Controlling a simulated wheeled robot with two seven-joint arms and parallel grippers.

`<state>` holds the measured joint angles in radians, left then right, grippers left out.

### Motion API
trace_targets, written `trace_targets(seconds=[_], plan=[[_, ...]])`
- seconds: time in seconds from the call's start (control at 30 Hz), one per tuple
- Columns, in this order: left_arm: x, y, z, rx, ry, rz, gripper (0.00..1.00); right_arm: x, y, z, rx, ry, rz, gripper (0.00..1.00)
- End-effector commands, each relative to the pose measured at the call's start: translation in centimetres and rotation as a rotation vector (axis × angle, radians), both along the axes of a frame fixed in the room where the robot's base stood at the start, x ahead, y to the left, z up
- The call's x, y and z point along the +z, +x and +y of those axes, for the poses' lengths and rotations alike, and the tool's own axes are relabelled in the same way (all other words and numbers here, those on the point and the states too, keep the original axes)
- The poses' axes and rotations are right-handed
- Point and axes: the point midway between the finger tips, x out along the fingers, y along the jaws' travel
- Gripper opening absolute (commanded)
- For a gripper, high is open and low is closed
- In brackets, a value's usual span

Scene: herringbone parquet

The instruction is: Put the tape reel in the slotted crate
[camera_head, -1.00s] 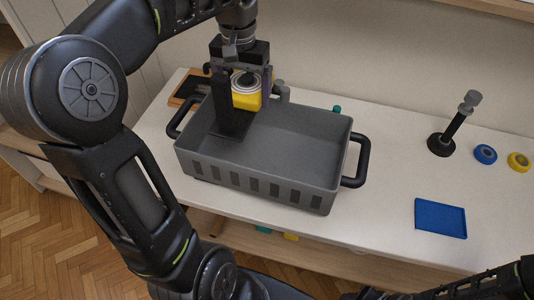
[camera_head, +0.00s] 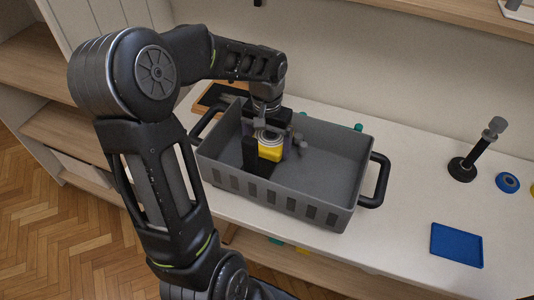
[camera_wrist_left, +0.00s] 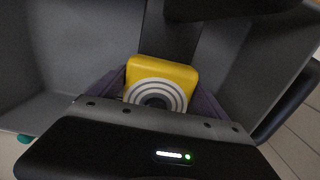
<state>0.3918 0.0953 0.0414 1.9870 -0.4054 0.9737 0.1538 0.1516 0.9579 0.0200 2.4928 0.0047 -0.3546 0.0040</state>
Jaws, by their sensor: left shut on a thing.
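The tape reel (camera_head: 270,151) is a yellow block with a round face of pale and grey rings. My left gripper (camera_head: 268,156) is shut on it, with a finger at each side. The reel is low inside the slotted crate (camera_head: 345,190), a grey open box with dark slots along its front and a black handle at each end. Whether the reel touches the crate's floor cannot be told. In the left wrist view the reel (camera_wrist_left: 162,78) sits between the dark fingers, with grey crate walls around. My right gripper is out of view.
A blue tray (camera_head: 457,245) lies on the white worktop to the right. A black stand with a grey knob (camera_head: 463,168) and a blue ring (camera_head: 507,182) are behind it. A dark, wood-edged board (camera_head: 215,95) lies behind the crate's left end. The crate's right half is clear.

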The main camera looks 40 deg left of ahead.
Motion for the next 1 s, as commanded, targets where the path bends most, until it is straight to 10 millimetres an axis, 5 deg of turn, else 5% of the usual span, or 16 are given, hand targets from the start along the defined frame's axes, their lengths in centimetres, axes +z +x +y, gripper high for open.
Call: trace_targets(seconds=[0.17,0.5,0.87,0.9,1.0], plan=[[-0.2,0.0,0.0,0.000,0.000,0.000,0.27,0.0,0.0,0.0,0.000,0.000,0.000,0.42],[-4.3,0.0,0.0,-0.001,-0.001,0.000,0.27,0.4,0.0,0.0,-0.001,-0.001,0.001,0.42],[-4.8,0.0,0.0,0.000,-0.001,-0.001,0.27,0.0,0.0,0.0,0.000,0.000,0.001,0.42],[-4.8,0.0,0.0,0.000,-0.001,0.000,0.88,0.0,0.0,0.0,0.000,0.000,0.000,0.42],[-4.7,0.0,0.0,0.000,-0.001,0.000,0.96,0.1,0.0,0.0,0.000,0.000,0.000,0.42]])
